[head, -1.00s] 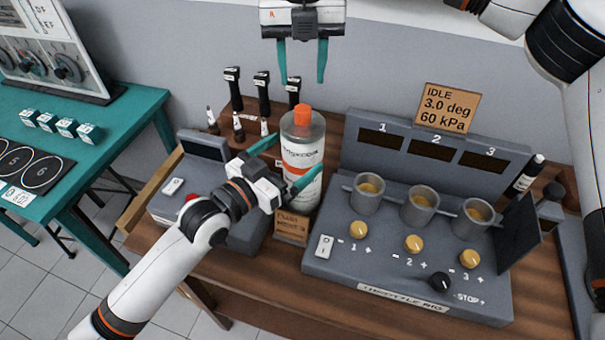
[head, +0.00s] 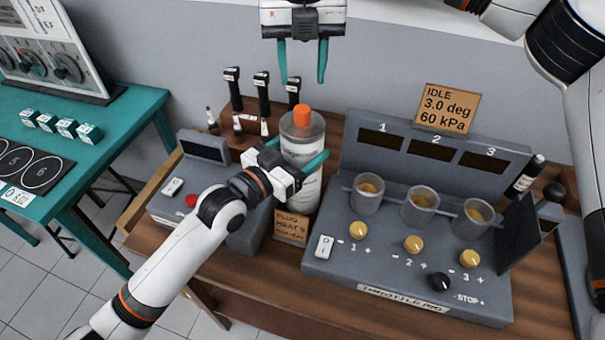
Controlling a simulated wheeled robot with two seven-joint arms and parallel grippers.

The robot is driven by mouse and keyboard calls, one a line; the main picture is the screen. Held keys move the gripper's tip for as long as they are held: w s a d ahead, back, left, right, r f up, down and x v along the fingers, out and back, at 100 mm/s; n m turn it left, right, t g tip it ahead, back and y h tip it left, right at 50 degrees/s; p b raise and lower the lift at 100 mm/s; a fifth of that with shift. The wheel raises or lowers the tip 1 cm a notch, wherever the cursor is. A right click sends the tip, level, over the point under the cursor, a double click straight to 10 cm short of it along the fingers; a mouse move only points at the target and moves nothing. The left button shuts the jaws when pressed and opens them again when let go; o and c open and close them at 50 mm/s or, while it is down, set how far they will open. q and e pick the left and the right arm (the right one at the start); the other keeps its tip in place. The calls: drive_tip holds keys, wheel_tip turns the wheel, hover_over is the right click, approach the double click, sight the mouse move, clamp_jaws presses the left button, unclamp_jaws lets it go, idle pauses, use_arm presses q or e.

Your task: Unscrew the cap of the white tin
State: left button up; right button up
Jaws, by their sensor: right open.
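The white tin (head: 304,187) stands upright on the wooden bench, with a grey upper part and an orange cap (head: 302,115) on top. My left gripper (head: 303,148) reaches in from the front left and is shut on the tin's body below the cap, one teal finger on each side. Its right finger crosses the front of the tin and hides part of the label. My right gripper (head: 303,64) is open and empty, fingers pointing down, above the cap and apart from it.
The grey throttle rig (head: 330,262) with three cups stands close to the tin's right. A grey box with a red button (head: 205,225) is to its left. Dark-handled tools (head: 263,92) stand behind. A small brown sign (head: 291,227) stands in front of the tin.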

sight(302, 108)
use_arm(q)
drive_tip(key=c, duration=0.5)
drive_tip(key=shift+c, duration=0.2)
use_arm(e)
drive_tip(key=m, duration=1.7)
drive_tip(key=shift+m, duration=0.4)
drive_tip(key=shift+f, duration=4)
